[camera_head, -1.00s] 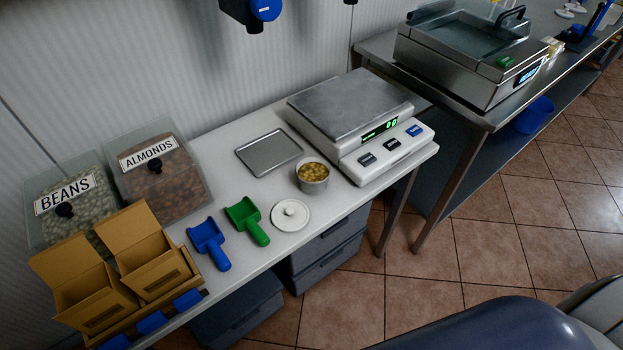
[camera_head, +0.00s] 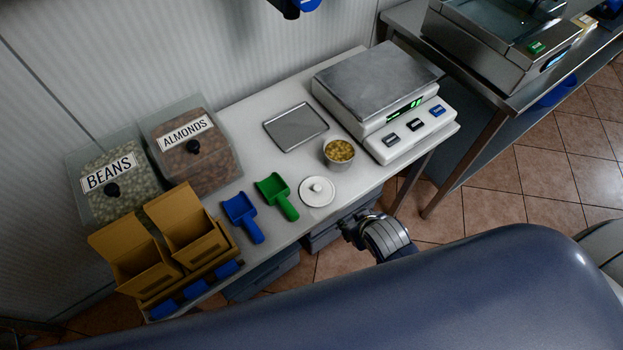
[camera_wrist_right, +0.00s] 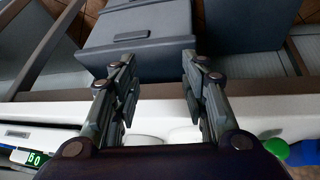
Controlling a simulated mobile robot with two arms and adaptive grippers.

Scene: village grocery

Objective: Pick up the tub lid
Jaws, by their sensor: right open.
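The round white tub lid (camera_head: 317,191) with a small knob lies flat on the white table, near its front edge. It sits beside a small metal tub (camera_head: 338,153) of yellowish pieces. My right gripper (camera_head: 349,224) is at the table's front edge, below and right of the lid in the head view, apart from it. In the right wrist view its two fingers (camera_wrist_right: 157,68) are spread with nothing between them. Pale round shapes show low between the fingers there, partly hidden; I cannot tell for sure which is the lid.
A green scoop (camera_head: 277,196) and a blue scoop (camera_head: 243,217) lie left of the lid. A scale (camera_head: 378,90) stands to the right, a metal tray (camera_head: 295,127) behind. Cardboard boxes (camera_head: 150,265) stand at the left. Grey drawers (camera_wrist_right: 140,38) are under the table.

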